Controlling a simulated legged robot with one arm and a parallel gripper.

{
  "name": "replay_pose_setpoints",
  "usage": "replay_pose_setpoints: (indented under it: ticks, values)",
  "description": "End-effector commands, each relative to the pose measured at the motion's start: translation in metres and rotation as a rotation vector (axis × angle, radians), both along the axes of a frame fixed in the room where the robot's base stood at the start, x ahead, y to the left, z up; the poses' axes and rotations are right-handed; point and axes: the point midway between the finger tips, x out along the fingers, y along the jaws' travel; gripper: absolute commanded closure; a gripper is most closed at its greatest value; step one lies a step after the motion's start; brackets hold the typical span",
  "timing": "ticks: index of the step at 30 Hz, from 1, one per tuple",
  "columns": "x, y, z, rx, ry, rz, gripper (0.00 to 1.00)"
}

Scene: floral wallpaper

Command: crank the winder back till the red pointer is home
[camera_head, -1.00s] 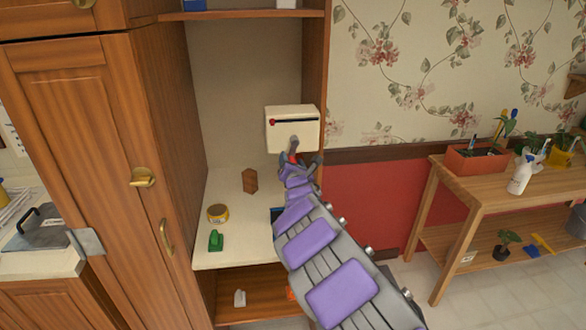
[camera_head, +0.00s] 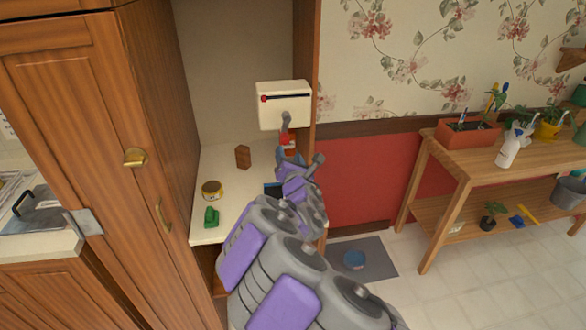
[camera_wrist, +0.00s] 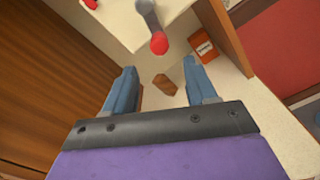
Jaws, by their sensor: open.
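The winder is a cream box (camera_head: 270,115) at the back right of the cabinet recess, with a dark slot across its upper front. Its red pointer (camera_head: 263,99) sits at the slot's left end; a red piece also shows at the wrist view's top edge (camera_wrist: 91,4). A grey crank arm (camera_head: 286,124) hangs down from the box and ends in a red knob (camera_head: 284,140). My gripper (camera_head: 301,157) is open and empty, just below and right of the knob. In the wrist view the knob (camera_wrist: 159,43) lies beyond my open fingers (camera_wrist: 158,72), apart from them.
A brown block (camera_head: 243,157), a yellow tape roll (camera_head: 212,188) and a green object (camera_head: 211,216) stand on the cream counter (camera_head: 207,236). An orange-red labelled box (camera_wrist: 203,48) stands near the cabinet's right side wall (camera_head: 306,70). A plant bench (camera_head: 452,168) is at right.

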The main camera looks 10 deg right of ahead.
Motion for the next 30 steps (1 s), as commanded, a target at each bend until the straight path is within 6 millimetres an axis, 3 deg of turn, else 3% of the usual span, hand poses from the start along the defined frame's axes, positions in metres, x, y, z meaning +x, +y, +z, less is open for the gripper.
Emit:
replay_pose_setpoints:
  ticks: [9,15,30]
  values:
    - [-0.04,0.0,0.0,-0.001,0.002,0.0,0.44]
    - [-0.056,0.001,-0.001,0.0,0.001,0.003,0.44]
    - [-0.063,-0.001,-0.001,0.002,0.001,0.0,0.44]
